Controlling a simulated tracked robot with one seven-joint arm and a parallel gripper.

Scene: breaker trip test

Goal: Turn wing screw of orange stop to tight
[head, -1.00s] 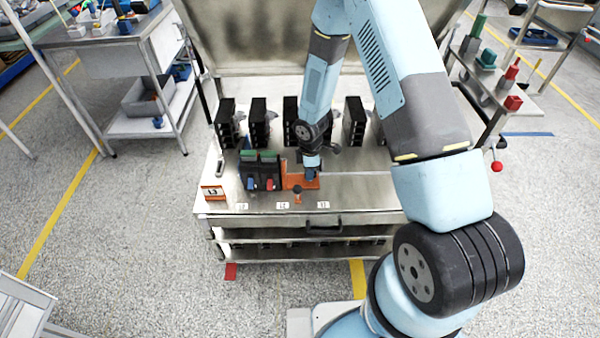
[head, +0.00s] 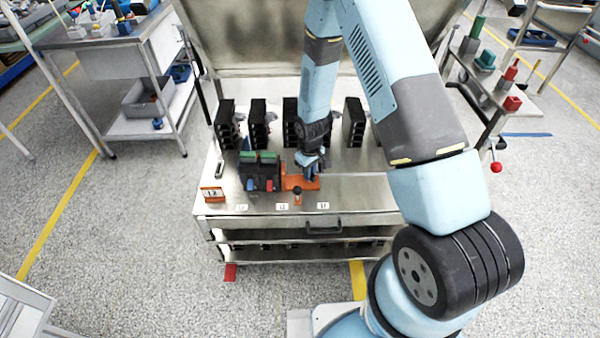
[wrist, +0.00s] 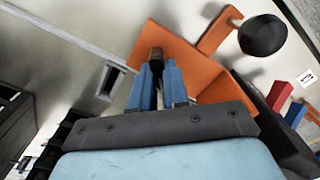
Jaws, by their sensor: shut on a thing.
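The orange stop (head: 290,183) lies flat on the metal bench top, just right of the dark breaker block. In the wrist view the orange stop (wrist: 190,62) is a wide plate with a narrow arm reaching up. My gripper (head: 311,172) points down over the right part of the stop. In the wrist view my gripper (wrist: 158,82) has its blue fingers closed around the dark wing screw (wrist: 156,54), whose end shows between the tips. The rest of the screw is hidden by the fingers, and its tightness cannot be seen.
The breaker block (head: 260,176) with red and blue levers stands left of the stop. A round black knob (wrist: 263,35) stands close to the stop's arm. Several black modules (head: 259,124) line the back of the bench. The bench's front right is clear.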

